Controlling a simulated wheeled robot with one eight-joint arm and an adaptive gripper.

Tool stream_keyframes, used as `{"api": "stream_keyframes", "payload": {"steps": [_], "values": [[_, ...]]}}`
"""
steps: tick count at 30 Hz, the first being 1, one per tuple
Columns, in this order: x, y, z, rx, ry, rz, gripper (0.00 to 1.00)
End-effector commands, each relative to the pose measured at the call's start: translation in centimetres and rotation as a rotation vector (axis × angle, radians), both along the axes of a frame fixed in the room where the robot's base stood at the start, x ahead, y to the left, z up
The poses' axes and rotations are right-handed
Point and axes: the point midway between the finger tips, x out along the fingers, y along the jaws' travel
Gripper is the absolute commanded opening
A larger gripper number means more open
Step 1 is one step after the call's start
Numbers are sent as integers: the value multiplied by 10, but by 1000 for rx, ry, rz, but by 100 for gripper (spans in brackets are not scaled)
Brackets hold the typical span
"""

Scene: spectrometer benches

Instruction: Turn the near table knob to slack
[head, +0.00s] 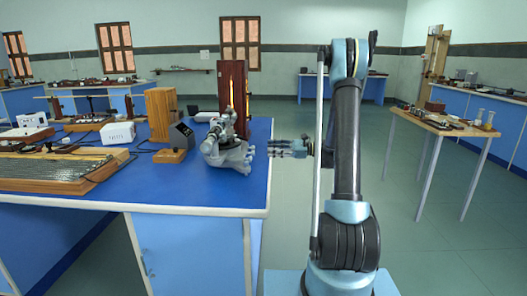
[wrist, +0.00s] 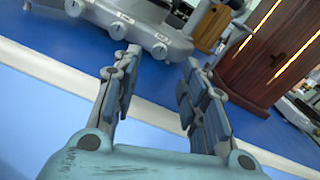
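A grey metal spectrometer (head: 226,153) stands near the right end of the blue bench top. The fingertips look short of the knobs.
A dark wooden lamp housing (head: 232,88) with a glowing slit stands behind the spectrometer. A wooden block (head: 161,112) and a small black box (head: 181,136) stand to its left. The blue bench (head: 190,196) ends beside my arm. A wooden table (head: 440,124) is at right, with open floor between.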

Motion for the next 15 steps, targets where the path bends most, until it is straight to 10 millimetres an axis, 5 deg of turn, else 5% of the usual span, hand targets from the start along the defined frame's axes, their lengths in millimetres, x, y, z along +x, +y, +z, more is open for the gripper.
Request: {"api": "stream_keyframes", "payload": {"steps": [6, 15], "values": [[0, -32, 0, 0, 0, -3, 39], [-1, -45, 0, 0, 0, -1, 39]]}}
